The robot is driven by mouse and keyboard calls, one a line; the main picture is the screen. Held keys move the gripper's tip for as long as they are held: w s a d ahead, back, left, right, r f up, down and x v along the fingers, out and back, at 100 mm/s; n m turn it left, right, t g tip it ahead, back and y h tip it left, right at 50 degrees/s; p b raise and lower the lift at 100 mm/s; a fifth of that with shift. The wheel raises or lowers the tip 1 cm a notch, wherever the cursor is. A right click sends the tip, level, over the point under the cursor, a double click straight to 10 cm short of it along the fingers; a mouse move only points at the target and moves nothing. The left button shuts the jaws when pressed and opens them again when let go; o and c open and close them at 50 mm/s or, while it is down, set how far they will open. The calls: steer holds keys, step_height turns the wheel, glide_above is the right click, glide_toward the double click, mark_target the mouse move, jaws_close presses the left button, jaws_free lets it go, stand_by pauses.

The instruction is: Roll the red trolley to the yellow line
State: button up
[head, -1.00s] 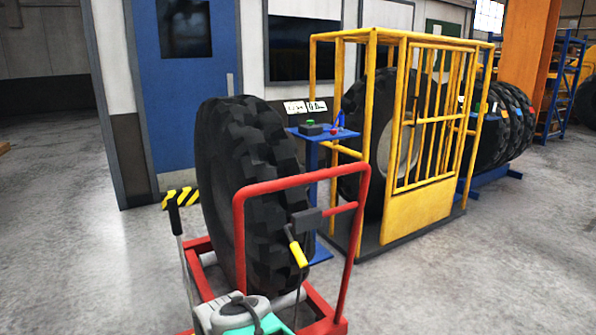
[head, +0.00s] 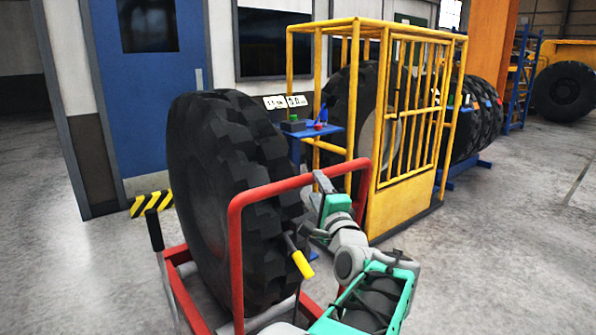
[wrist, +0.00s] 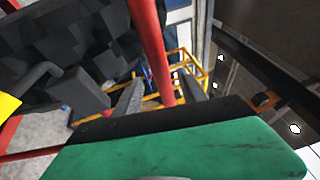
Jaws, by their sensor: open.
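The red trolley (head: 237,250) stands at front centre in the head view and carries a big upright black tyre (head: 225,170). Its red tubular handle rises in front of the tyre. My gripper (head: 322,183) is at the right part of the handle's top bar. In the wrist view my gripper (wrist: 158,95) has its two grey fingers apart, with a red trolley bar (wrist: 150,45) running between them. The fingers are not closed on it; whether one touches it I cannot tell. I cannot make out a yellow line on the floor.
A yellow-handled lever (head: 303,264) hangs by the trolley handle. A yellow cage (head: 405,212) stands behind at right, beside a blue stand (head: 330,134). A black-and-yellow striped piece (head: 150,203) is by the blue door (head: 150,95). Grey floor is open at left and right.

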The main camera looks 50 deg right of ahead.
steer(key=x, duration=0.8)
steer(key=shift+s, duration=0.15)
jaws_close()
stand_by(1.1)
